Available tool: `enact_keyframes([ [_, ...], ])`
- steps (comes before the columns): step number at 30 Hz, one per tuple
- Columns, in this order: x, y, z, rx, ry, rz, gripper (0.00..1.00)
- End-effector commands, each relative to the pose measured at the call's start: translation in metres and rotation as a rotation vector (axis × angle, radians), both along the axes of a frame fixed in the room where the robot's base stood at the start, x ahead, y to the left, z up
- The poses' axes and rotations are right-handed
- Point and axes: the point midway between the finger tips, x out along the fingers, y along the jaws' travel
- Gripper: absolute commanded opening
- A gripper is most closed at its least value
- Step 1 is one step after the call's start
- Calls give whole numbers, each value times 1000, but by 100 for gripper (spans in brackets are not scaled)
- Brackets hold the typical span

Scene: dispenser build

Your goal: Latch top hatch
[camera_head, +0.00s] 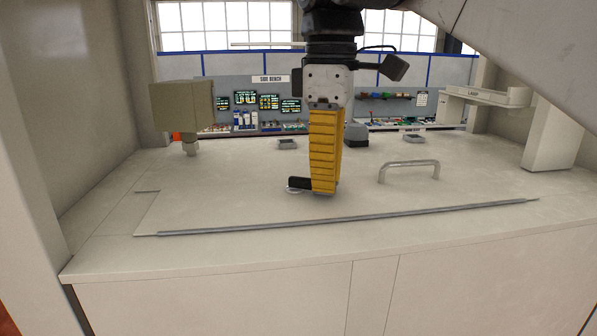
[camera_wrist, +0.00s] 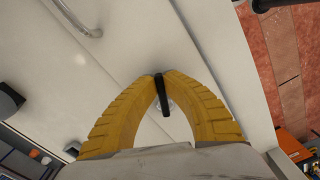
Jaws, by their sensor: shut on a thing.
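The top hatch (camera_head: 235,205) is a flat pale panel lying flush in the top of the white cabinet, with a grey strip (camera_head: 350,218) along its near edge. A curved metal handle (camera_head: 409,166) stands on it, right of my gripper. A small black latch lever (camera_head: 299,184) on a round light base sits on the panel near its front edge. My yellow gripper (camera_head: 324,192) points straight down at it. In the wrist view, the fingertips (camera_wrist: 161,75) close around the black lever (camera_wrist: 163,95). The fingers hide part of the lever in the head view.
A beige box on a short stem (camera_head: 182,105) stands at the back left. A white post with a flat arm (camera_head: 555,130) stands at the right. Small grey trays (camera_head: 288,144) lie toward the back. The panel around my gripper is otherwise clear.

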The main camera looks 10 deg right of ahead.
Motion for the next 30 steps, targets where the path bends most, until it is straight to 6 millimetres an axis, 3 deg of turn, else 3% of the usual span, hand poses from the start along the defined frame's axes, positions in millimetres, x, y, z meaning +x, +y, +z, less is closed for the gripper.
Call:
enact_keyframes([
  [30,-27,33,0,0,0,-930,0],
])
